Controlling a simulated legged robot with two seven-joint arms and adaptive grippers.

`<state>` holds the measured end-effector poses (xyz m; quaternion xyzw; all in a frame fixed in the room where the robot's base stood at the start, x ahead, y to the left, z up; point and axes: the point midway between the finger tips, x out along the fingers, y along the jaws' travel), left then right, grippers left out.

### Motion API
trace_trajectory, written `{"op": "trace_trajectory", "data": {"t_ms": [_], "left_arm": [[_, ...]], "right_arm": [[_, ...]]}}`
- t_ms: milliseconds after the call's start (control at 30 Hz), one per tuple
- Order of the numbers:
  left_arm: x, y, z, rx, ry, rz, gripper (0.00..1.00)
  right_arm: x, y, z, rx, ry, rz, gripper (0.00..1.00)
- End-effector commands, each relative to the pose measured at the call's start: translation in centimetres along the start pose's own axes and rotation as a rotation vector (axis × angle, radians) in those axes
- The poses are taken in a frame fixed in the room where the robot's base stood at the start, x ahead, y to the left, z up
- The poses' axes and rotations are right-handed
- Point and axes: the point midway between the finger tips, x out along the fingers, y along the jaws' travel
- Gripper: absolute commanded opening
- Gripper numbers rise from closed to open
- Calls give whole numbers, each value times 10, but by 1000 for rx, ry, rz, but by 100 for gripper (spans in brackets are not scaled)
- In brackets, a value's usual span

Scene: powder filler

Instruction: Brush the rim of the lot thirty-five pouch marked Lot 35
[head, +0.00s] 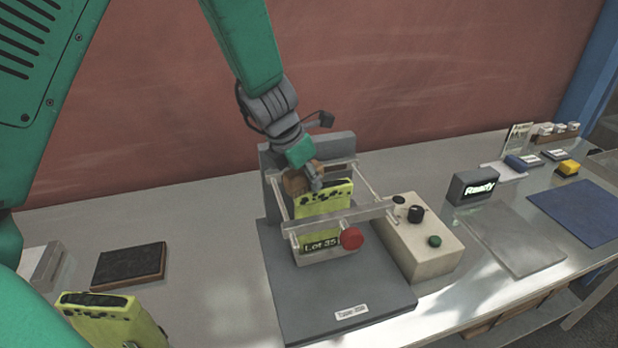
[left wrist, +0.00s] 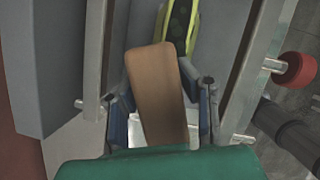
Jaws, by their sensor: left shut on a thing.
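The yellow-green pouch (head: 322,203) stands upright in a clamp frame (head: 347,218) on a grey base, above a label reading Lot 35 (head: 321,245). Its dark-specked top edge faces up. My left gripper (head: 309,180) is at the pouch's top, on its far side. It is shut on a brown brush (head: 296,182). In the left wrist view the brown brush (left wrist: 158,88) sits between the fingers, with its far end close to the pouch (left wrist: 180,28). Bristles are hidden, and I cannot tell whether the brush touches the rim. My right gripper is not in view.
A red knob (head: 352,238) sticks out at the clamp's front. A beige control box (head: 422,248) stands right of it, then a Ready display (head: 474,187). A second yellow-green pouch (head: 112,322) and a dark pad (head: 129,264) are at left. A blue mat (head: 577,212) lies at right.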

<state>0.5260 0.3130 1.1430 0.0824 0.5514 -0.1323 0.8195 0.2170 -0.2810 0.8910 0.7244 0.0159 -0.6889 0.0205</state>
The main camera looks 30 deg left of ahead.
Motion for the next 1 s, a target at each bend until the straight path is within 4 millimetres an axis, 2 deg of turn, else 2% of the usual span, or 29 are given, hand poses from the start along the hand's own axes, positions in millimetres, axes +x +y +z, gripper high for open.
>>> {"op": "trace_trajectory", "data": {"t_ms": [533, 1000], "left_arm": [[7, -8, 18, 0, 1, -1, 0], [9, -9, 20, 1, 0, -1, 0]], "right_arm": [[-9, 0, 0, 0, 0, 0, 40], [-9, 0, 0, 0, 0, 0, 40]]}}
